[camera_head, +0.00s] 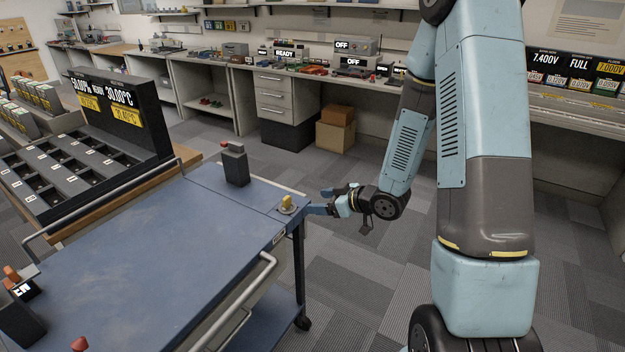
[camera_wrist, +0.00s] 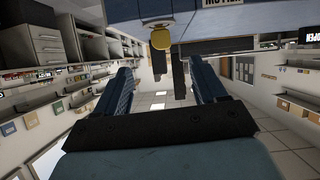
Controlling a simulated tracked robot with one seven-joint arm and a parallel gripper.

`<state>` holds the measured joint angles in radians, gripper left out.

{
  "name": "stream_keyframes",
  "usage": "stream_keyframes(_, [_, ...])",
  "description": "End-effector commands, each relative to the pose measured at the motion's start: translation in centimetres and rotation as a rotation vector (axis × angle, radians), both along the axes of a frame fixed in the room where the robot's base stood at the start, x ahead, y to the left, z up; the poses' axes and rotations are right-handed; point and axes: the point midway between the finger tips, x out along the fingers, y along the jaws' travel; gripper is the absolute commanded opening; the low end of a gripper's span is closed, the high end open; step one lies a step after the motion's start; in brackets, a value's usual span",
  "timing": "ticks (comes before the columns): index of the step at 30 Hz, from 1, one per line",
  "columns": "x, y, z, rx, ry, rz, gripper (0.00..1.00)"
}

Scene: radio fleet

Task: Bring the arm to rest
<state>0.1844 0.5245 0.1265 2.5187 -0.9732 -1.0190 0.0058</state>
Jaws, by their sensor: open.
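My arm comes down from the top right in the head view and bends back toward the cart. My gripper (camera_head: 322,200) is by the far right corner of the blue cart (camera_head: 170,240), close to a yellow knob (camera_head: 287,202) on that corner. The yellow knob (camera_wrist: 161,38) appears above the fingers, on the cart's edge. Whether my gripper touches the cart cannot be told.
A dark handheld radio (camera_head: 236,165) stands on the cart's far side. A charger rack (camera_head: 60,165) with displays is at the left. Workbenches (camera_head: 290,75) line the back wall, with cardboard boxes (camera_head: 336,130) below. Carpet right of the cart is clear.

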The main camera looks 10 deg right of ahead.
Motion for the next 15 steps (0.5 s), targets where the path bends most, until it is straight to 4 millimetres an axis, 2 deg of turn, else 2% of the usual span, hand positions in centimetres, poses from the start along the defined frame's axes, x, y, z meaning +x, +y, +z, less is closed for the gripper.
stream_keyframes(5, [0.4, -0.5, 0.6, -0.033, -0.004, -0.02, 0.71])
stream_keyframes(8, [1.0, -1.4, 1.8, -0.093, -0.006, -0.058, 0.71])
stream_keyframes(15, [2.0, -5.1, 6.2, -0.27, 0.01, -0.219, 0.71])
